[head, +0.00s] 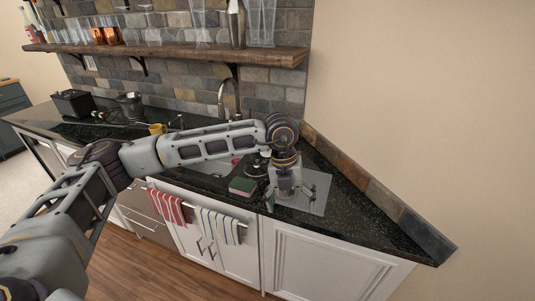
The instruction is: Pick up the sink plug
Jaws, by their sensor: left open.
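My left arm reaches in from the left across the sink area. My left gripper (285,207) points down over a grey mat (317,198) on the dark counter, with its fingers apart. I cannot make out the sink plug for sure; it may be hidden behind my gripper or be too small to tell. A small dark round item (254,168) lies just left of my gripper, too small to name. The sink (215,167) is partly hidden by my forearm. My right gripper is not in view.
A green-topped sponge or block (242,187) lies at the counter's front edge, left of my gripper. The faucet (233,88) rises behind my arm. A yellow mug (156,129) stands farther left. Striped towels (220,225) hang in front. The counter's right end (385,230) is clear.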

